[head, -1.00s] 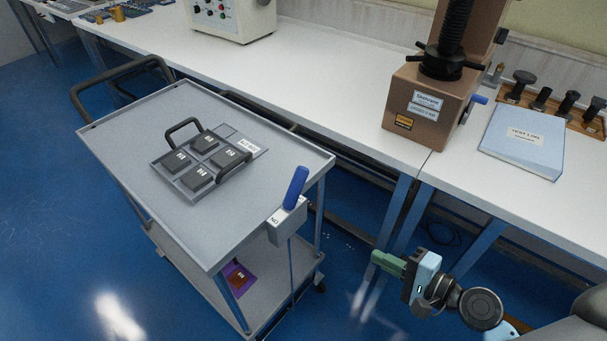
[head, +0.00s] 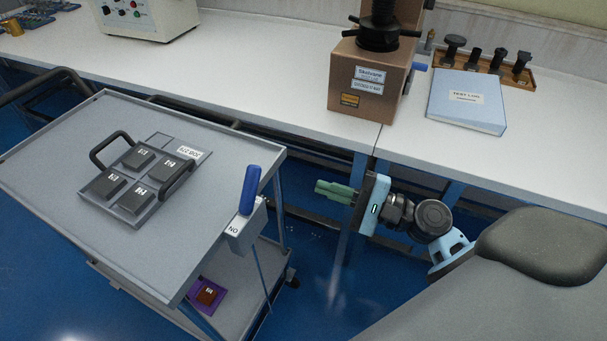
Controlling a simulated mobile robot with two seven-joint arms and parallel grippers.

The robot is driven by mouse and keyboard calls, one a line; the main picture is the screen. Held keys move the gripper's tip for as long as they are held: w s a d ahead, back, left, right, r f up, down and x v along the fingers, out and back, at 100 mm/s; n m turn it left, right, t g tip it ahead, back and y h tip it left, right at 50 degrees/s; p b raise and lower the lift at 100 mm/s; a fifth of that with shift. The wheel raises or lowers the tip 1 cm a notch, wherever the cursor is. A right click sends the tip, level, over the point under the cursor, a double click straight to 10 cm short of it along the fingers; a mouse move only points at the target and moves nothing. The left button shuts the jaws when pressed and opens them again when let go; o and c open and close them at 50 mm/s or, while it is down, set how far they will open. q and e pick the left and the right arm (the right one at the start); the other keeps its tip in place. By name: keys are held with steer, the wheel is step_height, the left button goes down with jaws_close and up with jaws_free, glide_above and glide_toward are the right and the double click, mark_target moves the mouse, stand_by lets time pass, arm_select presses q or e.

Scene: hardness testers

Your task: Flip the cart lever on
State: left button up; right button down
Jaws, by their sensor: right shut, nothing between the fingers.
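The cart (head: 215,215) is a grey two-shelf trolley at the left. Its lever (head: 250,190) is a blue handle on a grey box (head: 245,230) at the cart's right corner. The box has a label that reads "ON", upside down in the picture. The lever stands up, leaning slightly. My right gripper (head: 320,189), with green fingers, is shut and empty. It is to the right of the lever, apart from it, and its fingers point left toward it. My left gripper is not in view.
A tray of dark blocks (head: 188,172) with black handles lies on the cart top. A white bench (head: 270,75) runs behind, bearing a brown tester (head: 350,105) and a blue test log binder (head: 468,108). Open blue floor (head: 320,290) lies right of the cart.

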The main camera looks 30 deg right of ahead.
mark_target(250, 190)
steer(key=w+a+r+p, duration=0.2)
steer(key=w+a, duration=0.3)
steer(key=a, duration=0.4)
steer(key=shift+w+r+p, duration=0.35)
steer(key=shift+r+p, duration=0.05)
steer(key=shift+p, duration=0.45)
steer(key=shift+s+r+n, duration=0.1)
steer(key=shift+r+n, duration=0.1)
steer(key=shift+n, duration=0.1)
